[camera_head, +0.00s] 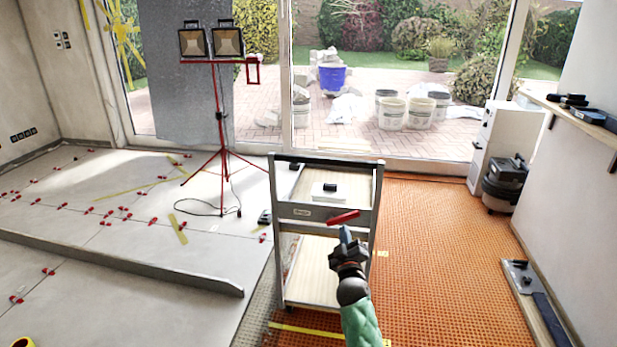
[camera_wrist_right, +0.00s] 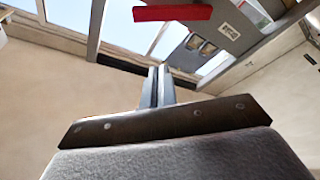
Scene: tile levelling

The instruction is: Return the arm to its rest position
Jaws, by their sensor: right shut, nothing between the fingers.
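My right arm comes in from the bottom of the head view, its green sleeve (camera_head: 361,324) lowest. My right gripper (camera_head: 346,233) points up and away in front of the trolley (camera_head: 325,213). Its two fingers (camera_wrist_right: 160,88) are together with nothing between them in the right wrist view. A red bar (camera_head: 343,217) shows just beyond the fingertips. In the wrist view the red bar (camera_wrist_right: 172,13) stands apart from them. I cannot tell what supports it. My left gripper is not in view.
A white block with a dark top (camera_head: 328,191) sits on the trolley's upper shelf. A red work-light tripod (camera_head: 222,120) stands left on the grey tiles, with a cable. Red clips (camera_head: 125,214) dot the tiles. Orange matting (camera_head: 440,260) lies right. A wall shelf (camera_head: 575,116) juts in.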

